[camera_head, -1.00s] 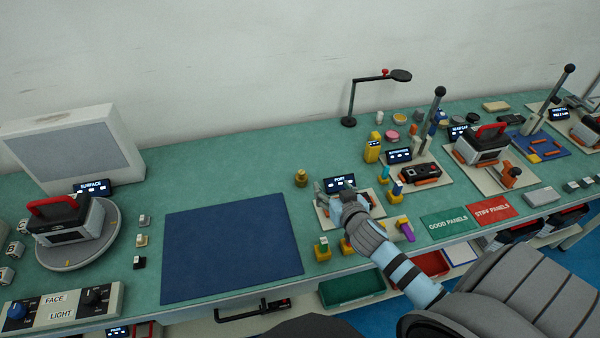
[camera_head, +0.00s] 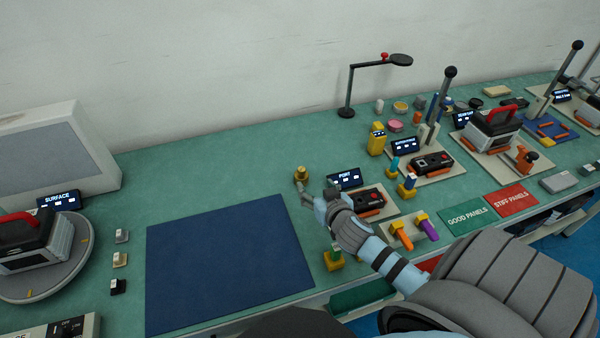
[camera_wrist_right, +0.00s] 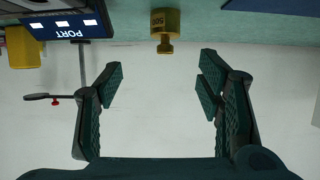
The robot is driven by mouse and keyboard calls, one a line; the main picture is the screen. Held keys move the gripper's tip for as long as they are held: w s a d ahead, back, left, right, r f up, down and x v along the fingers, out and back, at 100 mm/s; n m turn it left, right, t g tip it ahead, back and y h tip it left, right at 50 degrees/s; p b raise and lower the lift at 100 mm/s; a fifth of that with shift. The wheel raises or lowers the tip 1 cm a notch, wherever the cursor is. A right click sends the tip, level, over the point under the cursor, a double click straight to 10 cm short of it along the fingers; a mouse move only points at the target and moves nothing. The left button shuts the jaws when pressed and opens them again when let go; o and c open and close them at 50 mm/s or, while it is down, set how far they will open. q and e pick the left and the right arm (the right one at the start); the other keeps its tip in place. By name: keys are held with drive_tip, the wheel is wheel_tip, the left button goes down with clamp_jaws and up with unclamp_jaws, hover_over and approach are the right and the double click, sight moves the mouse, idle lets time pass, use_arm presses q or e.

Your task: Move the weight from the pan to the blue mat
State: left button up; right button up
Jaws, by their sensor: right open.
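The weight (camera_head: 301,174) is a small brass cylinder with a knob, standing upright on the green bench behind the mat's right corner. In the right wrist view the weight (camera_wrist_right: 165,24) appears upside down with a number on its side, beyond the fingertips. No separate pan can be made out under it. The blue mat (camera_head: 225,262) lies flat and bare in the middle of the bench. My right gripper (camera_head: 312,194) is just in front of the weight, apart from it. In the right wrist view it is open and empty (camera_wrist_right: 161,62), with the weight roughly centred ahead. My left gripper is not in view.
The PORT display (camera_head: 345,179) and a black-and-orange device (camera_head: 369,202) stand right of my gripper. A lamp (camera_head: 347,110) rises behind. A turntable (camera_head: 50,285) with a device is at left. The bench around the weight is clear on its left.

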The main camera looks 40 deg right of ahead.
sight(302, 175)
drive_tip(key=shift+w+d+f, duration=0.1)
drive_tip(key=shift+w+f, duration=0.15)
drive_tip(key=shift+f, duration=0.35)
drive_tip(key=x, duration=0.4)
drive_tip(key=b+x, duration=0.1)
drive_tip(key=x, duration=0.2)
drive_tip(key=a+b+x, duration=0.1)
drive_tip(key=x, duration=0.3)
drive_tip(key=shift+w+d+f, duration=0.1)
drive_tip(key=shift+w+d, duration=0.1)
drive_tip(key=shift+w, duration=0.25)
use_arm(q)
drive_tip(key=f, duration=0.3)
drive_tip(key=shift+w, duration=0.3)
use_arm(e)
clamp_jaws()
